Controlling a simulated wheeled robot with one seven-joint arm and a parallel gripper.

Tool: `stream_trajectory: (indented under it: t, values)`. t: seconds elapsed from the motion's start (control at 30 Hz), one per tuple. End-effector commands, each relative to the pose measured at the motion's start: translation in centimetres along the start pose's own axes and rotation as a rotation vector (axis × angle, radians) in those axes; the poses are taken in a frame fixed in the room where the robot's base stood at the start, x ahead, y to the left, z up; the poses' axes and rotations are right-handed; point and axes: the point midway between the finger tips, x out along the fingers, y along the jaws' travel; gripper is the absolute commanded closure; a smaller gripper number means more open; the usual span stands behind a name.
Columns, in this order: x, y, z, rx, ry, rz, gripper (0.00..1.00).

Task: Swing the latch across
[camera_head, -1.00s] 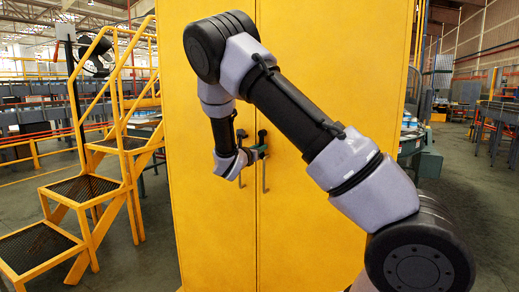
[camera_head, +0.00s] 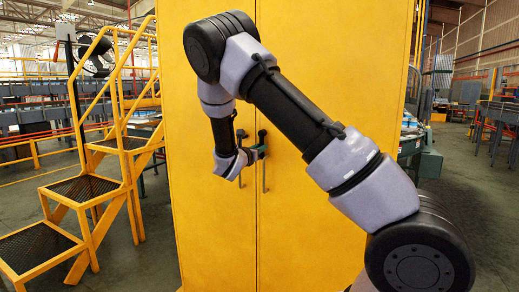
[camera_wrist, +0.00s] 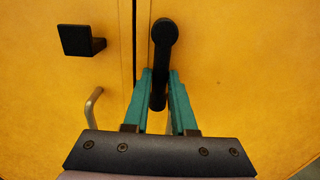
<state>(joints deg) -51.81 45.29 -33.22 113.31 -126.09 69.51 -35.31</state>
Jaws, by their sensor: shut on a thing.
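A tall yellow cabinet (camera_head: 310,220) with two doors stands in front of me. The black latch (camera_wrist: 164,40) is on the right door beside the seam; its bar hangs down from a round pivot in the wrist view. My gripper (camera_wrist: 160,98) has teal fingers, one on each side of the bar, and is shut on it. In the head view my gripper (camera_head: 258,152) is small at the latch, partly hidden by my wrist. A black square catch (camera_wrist: 78,40) sits on the left door, apart from the bar.
A metal handle (camera_wrist: 92,104) is on the left door below the catch. Another handle (camera_head: 263,178) hangs on the right door. Yellow steps (camera_head: 90,170) with railings stand left of the cabinet. Open floor lies between the steps and the cabinet.

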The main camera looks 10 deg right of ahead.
Motion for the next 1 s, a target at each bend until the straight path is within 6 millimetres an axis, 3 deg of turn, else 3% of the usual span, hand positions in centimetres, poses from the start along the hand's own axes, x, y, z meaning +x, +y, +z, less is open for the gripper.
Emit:
stream_trajectory:
  t: [0.67,1.0]
  values:
    - [0.0,0.1,0.0,0.014,0.0,0.0,1.0]
    - [0.0,1.0,0.1,0.185,0.0,0.001,1.0]
